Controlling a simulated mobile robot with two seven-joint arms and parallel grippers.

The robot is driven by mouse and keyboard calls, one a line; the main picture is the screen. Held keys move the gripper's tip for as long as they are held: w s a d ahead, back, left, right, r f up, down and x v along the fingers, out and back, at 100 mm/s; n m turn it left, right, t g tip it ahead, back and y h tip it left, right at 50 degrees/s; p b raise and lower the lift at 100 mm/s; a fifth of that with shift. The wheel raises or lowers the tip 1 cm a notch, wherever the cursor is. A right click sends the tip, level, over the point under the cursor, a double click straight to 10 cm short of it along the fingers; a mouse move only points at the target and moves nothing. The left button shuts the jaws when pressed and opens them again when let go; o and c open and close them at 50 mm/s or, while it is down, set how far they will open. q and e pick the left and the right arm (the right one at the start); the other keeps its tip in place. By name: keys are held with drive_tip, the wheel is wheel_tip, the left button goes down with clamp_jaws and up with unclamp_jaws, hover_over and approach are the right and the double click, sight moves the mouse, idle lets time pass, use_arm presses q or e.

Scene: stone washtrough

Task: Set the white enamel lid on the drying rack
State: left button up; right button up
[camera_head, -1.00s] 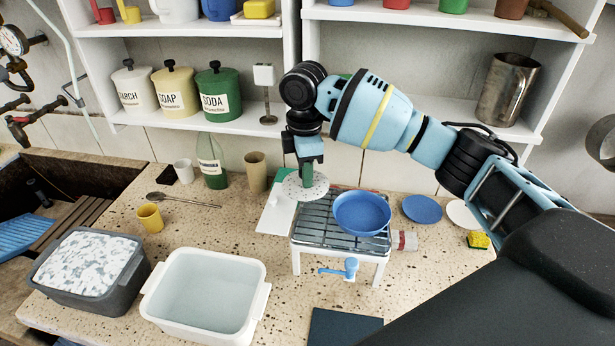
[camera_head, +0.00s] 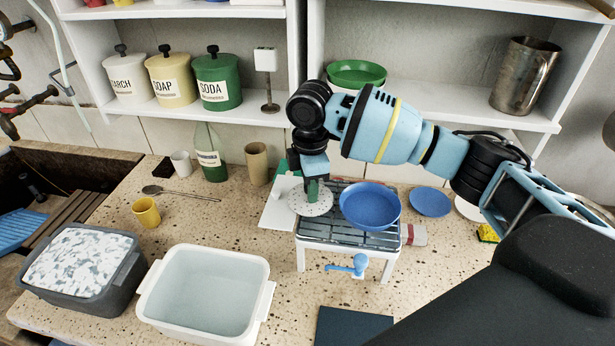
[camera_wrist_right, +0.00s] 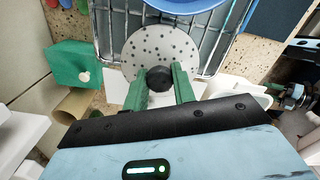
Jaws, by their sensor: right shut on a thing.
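The white enamel lid (camera_head: 310,203), a round disc with dark specks, is over the left part of the drying rack (camera_head: 345,240). My right gripper (camera_head: 312,188) is above it, shut on its dark knob; the wrist view shows the lid (camera_wrist_right: 160,52) and the green fingers of the gripper (camera_wrist_right: 160,82) on either side of the knob. The lid looks level and very near the rack's bars; I cannot tell whether it touches them. A blue bowl (camera_head: 370,206) sits on the rack's right part, close beside the lid. My left gripper is out of view.
A white basin (camera_head: 205,295) stands at the front left, next to a grey tub (camera_head: 82,262). A white board (camera_head: 278,210) lies left of the rack. A green bottle (camera_head: 210,155) and beige cup (camera_head: 257,163) stand behind. A blue plate (camera_head: 430,202) lies right.

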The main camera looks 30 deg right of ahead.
drive_tip(key=shift+f, duration=0.55)
idle(0.5)
drive_tip(key=o, duration=1.1)
drive_tip(key=shift+r, duration=3.9)
drive_tip(key=shift+a+f, duration=0.1)
